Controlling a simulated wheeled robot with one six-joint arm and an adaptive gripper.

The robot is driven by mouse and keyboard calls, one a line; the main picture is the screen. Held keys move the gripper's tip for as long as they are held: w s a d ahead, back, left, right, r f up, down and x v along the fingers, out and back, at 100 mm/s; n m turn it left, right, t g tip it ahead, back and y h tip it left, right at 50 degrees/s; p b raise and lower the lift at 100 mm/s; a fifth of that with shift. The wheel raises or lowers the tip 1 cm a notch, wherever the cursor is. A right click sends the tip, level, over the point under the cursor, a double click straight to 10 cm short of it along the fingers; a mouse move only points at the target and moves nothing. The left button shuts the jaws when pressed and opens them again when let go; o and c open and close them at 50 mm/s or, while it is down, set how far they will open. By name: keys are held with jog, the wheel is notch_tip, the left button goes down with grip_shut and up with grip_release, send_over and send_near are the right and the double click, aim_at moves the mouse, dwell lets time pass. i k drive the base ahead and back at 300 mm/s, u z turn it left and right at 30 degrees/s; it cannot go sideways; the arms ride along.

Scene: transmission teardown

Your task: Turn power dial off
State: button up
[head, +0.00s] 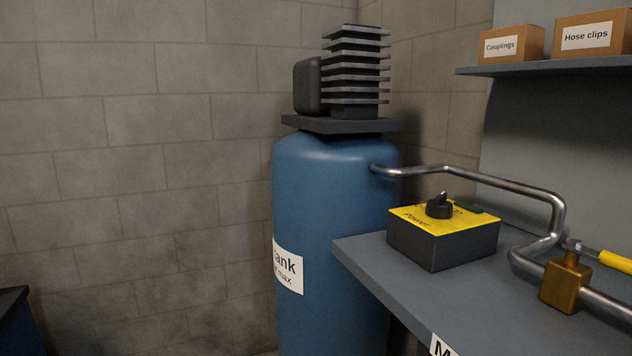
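The power dial (440,206) is a black knob with a raised grip. It sits on the yellow top of a dark power box (443,237) labelled "Power". The box rests on the grey bench near its left end. The dial's setting cannot be read at this size. My gripper is not in view.
A blue tank (330,190) with a finned compressor head (355,70) stands left of the bench (400,275). A metal pipe (500,184) runs behind and right of the box to a brass valve (566,282) with a yellow handle (615,262). A shelf (545,66) with boxes hangs above.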

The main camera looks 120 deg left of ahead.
aim_at(437, 207)
jog(key=u, duration=2.05)
